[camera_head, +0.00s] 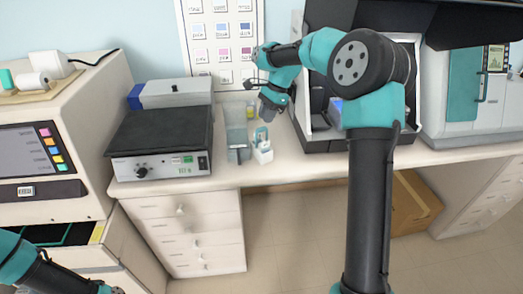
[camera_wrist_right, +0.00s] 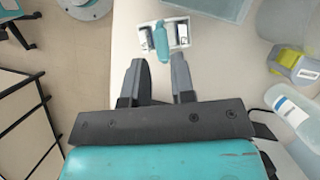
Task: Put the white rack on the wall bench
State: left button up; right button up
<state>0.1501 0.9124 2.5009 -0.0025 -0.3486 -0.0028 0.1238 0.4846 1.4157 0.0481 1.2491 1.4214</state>
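The white rack (camera_head: 263,154) stands upright on the pale wall bench (camera_head: 290,147), near its front edge, with a teal handle on top. In the right wrist view the white rack (camera_wrist_right: 182,45) lies just beyond my fingertips, with dark-and-white pieces on both sides of its handle. My right gripper (camera_head: 268,111) is above and behind the rack in the head view. In the wrist view the right gripper (camera_wrist_right: 157,62) is open, with nothing between its fingers. My left arm shows only at the bottom left corner, and its gripper is out of frame.
A translucent container (camera_head: 237,135) stands left of the rack, beside a hotplate-like device (camera_head: 160,140). In the wrist view a bottle (camera_wrist_right: 290,105) and a yellow-grey item (camera_wrist_right: 292,63) lie to the right. A dark open-fronted cabinet (camera_head: 318,135) stands right of the rack.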

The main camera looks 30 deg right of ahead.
aim_at(262, 128)
jog(key=shift+x, duration=1.2)
jog(key=shift+x, duration=2.6)
jog(key=shift+d, duration=0.2)
grip_shut()
